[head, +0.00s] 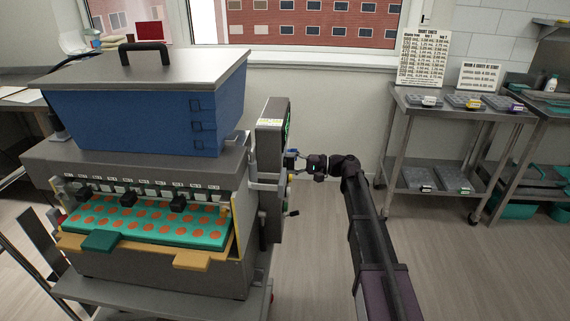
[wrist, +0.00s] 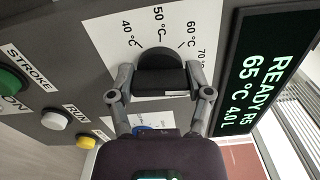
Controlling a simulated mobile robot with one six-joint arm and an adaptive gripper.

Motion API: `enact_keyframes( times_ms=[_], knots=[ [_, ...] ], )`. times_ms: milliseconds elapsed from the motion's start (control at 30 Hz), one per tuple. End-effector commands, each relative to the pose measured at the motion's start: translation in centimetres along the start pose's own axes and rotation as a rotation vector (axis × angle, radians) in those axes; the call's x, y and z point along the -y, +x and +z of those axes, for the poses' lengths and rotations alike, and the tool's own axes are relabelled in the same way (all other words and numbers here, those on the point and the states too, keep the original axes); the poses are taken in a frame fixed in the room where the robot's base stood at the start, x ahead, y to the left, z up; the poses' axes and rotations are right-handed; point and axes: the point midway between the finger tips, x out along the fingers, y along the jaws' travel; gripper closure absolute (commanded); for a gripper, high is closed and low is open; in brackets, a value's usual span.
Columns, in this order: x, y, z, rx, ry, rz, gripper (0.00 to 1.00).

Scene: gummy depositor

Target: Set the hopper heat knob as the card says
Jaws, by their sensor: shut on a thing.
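The black heat knob (wrist: 160,68) is on a white dial plate (wrist: 110,32) marked 40, 50, 60 and 70 °C. My gripper (wrist: 161,82) has one finger on each side of the knob and is shut on it. The knob's pointer cannot be made out. A dark display (wrist: 262,75) beside it reads READY, R5 and 65 °C in green. In the head view my gripper (head: 296,160) is at the control box (head: 271,128) on the depositor's right side; the knob is hidden there. Two printed cards (head: 423,57) (head: 479,76) stand on the steel rack, their text too small to read surely.
The depositor has a blue hopper (head: 145,115) and a teal mould tray (head: 140,222). Near the knob are a green stroke button (wrist: 12,80), a white button (wrist: 52,119), a yellow button (wrist: 84,142) and a blue part (wrist: 150,129).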

Motion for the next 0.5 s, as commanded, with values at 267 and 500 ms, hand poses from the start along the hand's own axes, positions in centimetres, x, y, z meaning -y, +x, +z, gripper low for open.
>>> enact_keyframes(
  times_ms=[267,500],
  knots=[
    [0.00,-0.41,-0.26,-0.009,0.258,0.000,0.82],
    [0.00,-0.42,-0.27,-0.009,0.444,-0.001,0.82]
  ],
)
